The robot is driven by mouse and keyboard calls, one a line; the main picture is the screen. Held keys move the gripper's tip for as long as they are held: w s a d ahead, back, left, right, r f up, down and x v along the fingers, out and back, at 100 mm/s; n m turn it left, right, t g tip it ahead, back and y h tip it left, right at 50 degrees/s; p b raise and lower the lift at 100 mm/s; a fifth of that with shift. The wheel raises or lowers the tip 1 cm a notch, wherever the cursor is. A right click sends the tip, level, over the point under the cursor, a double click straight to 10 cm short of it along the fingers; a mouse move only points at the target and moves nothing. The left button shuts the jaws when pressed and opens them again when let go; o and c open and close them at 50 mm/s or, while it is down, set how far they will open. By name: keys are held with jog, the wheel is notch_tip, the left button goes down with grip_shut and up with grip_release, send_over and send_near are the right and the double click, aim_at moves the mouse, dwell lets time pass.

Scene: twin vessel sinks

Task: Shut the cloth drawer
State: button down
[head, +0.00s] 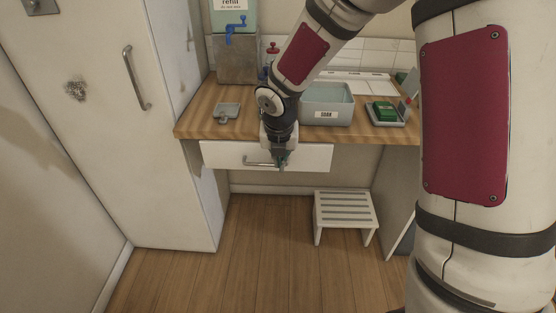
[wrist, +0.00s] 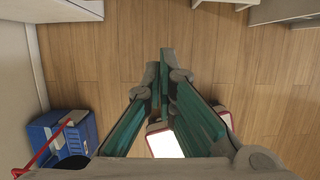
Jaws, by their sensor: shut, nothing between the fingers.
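The drawer (head: 225,155) has a white front with a metal bar handle (head: 256,162) and sits just under the wooden counter. No inside of it and no cloth shows, and I cannot tell how far out it stands. My gripper (head: 283,161) is shut and empty, pointing down in front of the drawer at the right end of the handle. I cannot tell whether it touches. In the wrist view its teal fingers (wrist: 166,68) meet above the wooden floor; the drawer is not clearly seen there.
A tall white cabinet (head: 130,120) stands left of the drawer. A step stool (head: 345,210) is on the floor at the right below. A grey basin (head: 327,104) and a small dish (head: 228,111) are on the counter (head: 195,125). The wrist view shows a blue box (wrist: 62,138) at left.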

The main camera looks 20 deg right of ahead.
jog(key=w+d+f+b, duration=0.2)
jog(key=w+f, duration=0.4)
jog(key=f, duration=0.2)
jog(key=shift+f+b, duration=0.2)
jog(key=shift+b, duration=0.15)
